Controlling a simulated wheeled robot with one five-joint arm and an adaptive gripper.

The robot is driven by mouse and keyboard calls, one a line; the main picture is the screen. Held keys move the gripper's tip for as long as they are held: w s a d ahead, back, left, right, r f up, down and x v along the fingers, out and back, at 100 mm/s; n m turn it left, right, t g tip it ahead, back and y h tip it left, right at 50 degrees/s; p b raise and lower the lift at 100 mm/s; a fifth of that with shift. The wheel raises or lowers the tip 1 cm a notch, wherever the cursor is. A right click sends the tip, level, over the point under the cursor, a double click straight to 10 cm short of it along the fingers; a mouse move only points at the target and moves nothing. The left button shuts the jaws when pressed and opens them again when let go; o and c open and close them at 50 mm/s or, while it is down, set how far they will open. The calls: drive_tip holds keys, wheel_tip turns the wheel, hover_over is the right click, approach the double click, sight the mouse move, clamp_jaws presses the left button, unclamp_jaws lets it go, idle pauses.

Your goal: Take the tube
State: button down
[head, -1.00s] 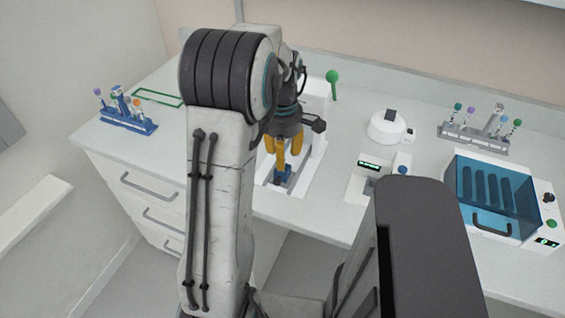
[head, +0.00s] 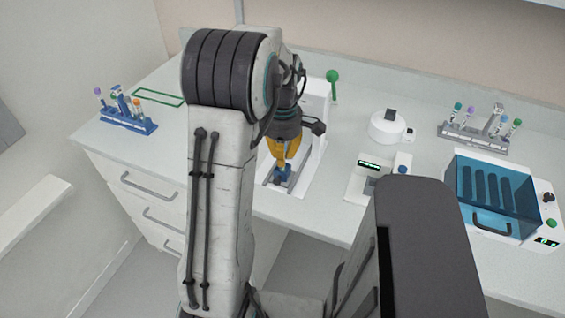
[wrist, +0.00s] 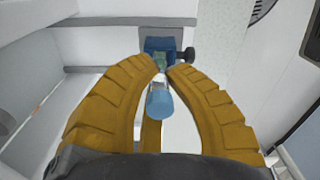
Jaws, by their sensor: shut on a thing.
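My gripper (head: 284,163) is over the white press-like device (head: 308,150) with the green-knobbed lever. In the wrist view, the yellow fingers of my gripper (wrist: 165,70) are shut on a tube (wrist: 160,101) with a light-blue rounded end. The tube's clear body runs between the fingertips toward a small blue holder (wrist: 156,45) with a black knob at its side. The holder also shows in the head view (head: 283,174), just below the fingertips. I cannot tell whether the tube's far end is still seated in the holder.
A blue rack (head: 130,122) with several tubes stands at the left, near a green outlined rectangle (head: 158,98). To the right are a round white device (head: 388,128), a small display unit (head: 368,180), a grey rack (head: 472,138) and a blue-lidded machine (head: 490,190).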

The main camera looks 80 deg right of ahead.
drive_tip(key=shift+r, duration=0.15)
drive_tip(key=shift+r, duration=0.55)
drive_tip(key=r, duration=0.3)
drive_tip(key=shift+s+a, duration=0.15)
drive_tip(key=shift+a, duration=0.05)
drive_tip(key=s+a+r+b, duration=0.1)
drive_tip(key=s+a+r, duration=0.4)
drive_tip(key=a, duration=0.4)
drive_tip(key=shift+s+a+r, duration=0.25)
drive_tip(key=shift+a+r, duration=0.1)
drive_tip(key=shift+r, duration=0.45)
